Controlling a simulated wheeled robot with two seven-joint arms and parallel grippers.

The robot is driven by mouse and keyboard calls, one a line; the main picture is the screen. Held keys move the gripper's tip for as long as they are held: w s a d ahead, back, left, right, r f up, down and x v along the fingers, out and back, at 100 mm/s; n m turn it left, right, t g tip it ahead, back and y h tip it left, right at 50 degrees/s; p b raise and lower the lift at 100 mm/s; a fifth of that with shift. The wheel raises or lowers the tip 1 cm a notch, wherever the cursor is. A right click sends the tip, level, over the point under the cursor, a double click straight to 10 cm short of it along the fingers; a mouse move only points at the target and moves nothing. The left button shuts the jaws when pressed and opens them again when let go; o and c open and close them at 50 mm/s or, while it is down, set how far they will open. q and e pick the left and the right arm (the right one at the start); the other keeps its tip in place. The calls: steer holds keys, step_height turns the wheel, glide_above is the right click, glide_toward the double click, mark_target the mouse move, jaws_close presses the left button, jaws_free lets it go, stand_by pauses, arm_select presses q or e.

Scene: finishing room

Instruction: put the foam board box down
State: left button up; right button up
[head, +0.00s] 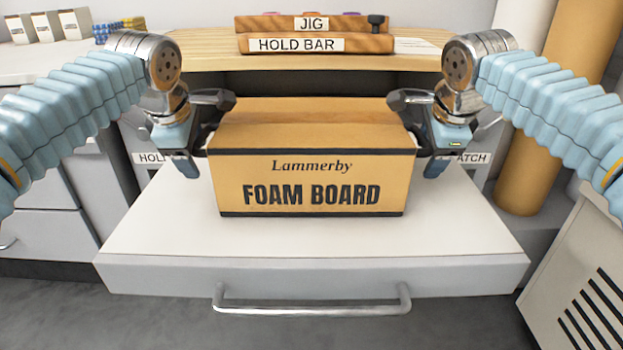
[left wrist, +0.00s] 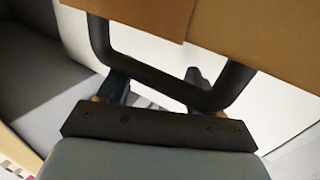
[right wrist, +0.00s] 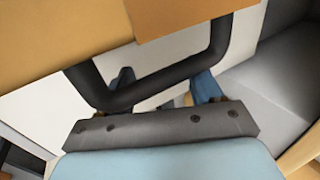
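The foam board box (head: 312,183), brown cardboard with black edges, appears to rest upright on a white pull-out surface (head: 160,235). My left gripper (head: 187,160) is beside the box's left side and my right gripper (head: 437,160) beside its right side. In the left wrist view the fingers (left wrist: 155,85) are spread apart, with a dark U-shaped bar crossing in front of them. The right wrist view shows the same, with spread fingers (right wrist: 165,88). Neither pair looks closed on the box. Whether the fingertips touch it is hidden.
Behind the box is a wooden worktop (head: 200,50) with a block labelled HOLD BAR (head: 320,44) and one labelled JIG (head: 330,23). A metal handle (head: 312,308) runs along the surface's front. A vented grey cabinet (head: 580,280) stands right. The surface is clear around the box.

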arm_select(q)
steer(key=shift+o, duration=0.2)
steer(key=shift+d, duration=0.2)
arm_select(e)
steer(key=shift+a, duration=0.25)
arm_select(q)
steer(key=o, duration=0.4)
steer(key=shift+s+a, duration=0.1)
steer(key=shift+a, duration=0.4)
arm_select(e)
steer(key=shift+s+d, duration=0.1)
steer(key=shift+d, duration=0.45)
arm_select(q)
steer(key=shift+a, duration=0.1)
arm_select(e)
steer(key=o, duration=0.5)
steer(key=shift+d, duration=0.1)
steer(key=shift+c, duration=0.2)
steer(key=shift+r, duration=0.1)
steer(key=shift+s+r, duration=0.15)
steer(key=shift+r, duration=0.15)
arm_select(q)
steer(key=v, duration=1.2)
steer(key=shift+a, duration=0.1)
arm_select(e)
steer(key=v, duration=1.1)
steer(key=shift+s+d+r, duration=0.1)
steer(key=shift+d, duration=0.1)
